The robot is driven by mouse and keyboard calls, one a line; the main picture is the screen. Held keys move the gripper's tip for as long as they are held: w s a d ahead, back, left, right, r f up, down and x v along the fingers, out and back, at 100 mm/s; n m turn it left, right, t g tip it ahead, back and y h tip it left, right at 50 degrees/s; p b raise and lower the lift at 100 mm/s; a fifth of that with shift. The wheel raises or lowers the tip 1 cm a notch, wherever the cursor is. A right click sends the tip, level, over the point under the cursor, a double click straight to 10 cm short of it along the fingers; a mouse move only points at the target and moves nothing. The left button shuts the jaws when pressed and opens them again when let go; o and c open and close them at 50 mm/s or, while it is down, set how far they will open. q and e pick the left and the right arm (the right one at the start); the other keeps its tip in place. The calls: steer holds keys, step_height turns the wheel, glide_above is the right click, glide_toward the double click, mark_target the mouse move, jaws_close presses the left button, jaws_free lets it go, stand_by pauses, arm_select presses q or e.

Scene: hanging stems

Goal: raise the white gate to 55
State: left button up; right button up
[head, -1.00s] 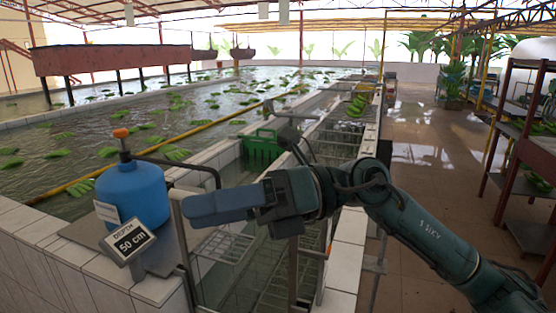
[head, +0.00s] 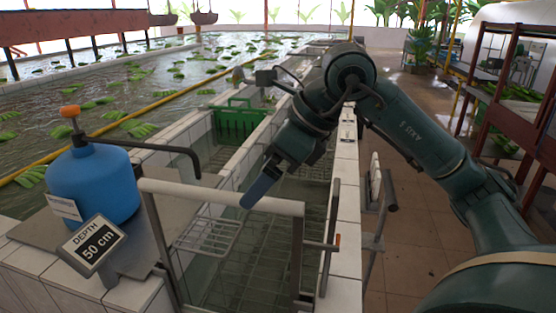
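The white gate (head: 185,192) is a pale frame with a level top bar, standing across the near end of the water channel in the head view. A sign (head: 93,243) beside it reads "DEPTH 50 cm". My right gripper (head: 250,197) comes from the upper right, its blue fingers pointing down and left. The fingertips overlap the gate's top bar in the picture; I cannot tell whether they touch it. The fingers show edge-on, so their opening is hidden. My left gripper is out of view.
A blue tank (head: 95,187) with an orange knob stands left of the gate. A green crate (head: 238,122) and a wire rack (head: 208,236) are in the channel behind. Tiled walls edge the channel.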

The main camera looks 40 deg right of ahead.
mark_target(242, 194)
steer(key=b+x, duration=0.2)
steer(key=x, duration=0.4)
steer(key=shift+f, duration=0.15)
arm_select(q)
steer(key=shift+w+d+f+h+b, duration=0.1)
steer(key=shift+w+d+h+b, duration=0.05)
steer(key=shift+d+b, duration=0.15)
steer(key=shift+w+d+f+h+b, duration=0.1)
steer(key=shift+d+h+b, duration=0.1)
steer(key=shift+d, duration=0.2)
arm_select(e)
steer(key=shift+x, duration=0.8)
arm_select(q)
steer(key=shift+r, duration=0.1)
arm_select(e)
steer(key=shift+w, duration=0.1)
steer(key=shift+c, duration=0.2)
steer(key=c, duration=0.5)
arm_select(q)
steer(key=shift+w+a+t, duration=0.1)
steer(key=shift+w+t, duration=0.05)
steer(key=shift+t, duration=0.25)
arm_select(e)
jaws_close()
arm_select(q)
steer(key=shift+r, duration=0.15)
arm_select(e)
steer(key=shift+r, duration=0.35)
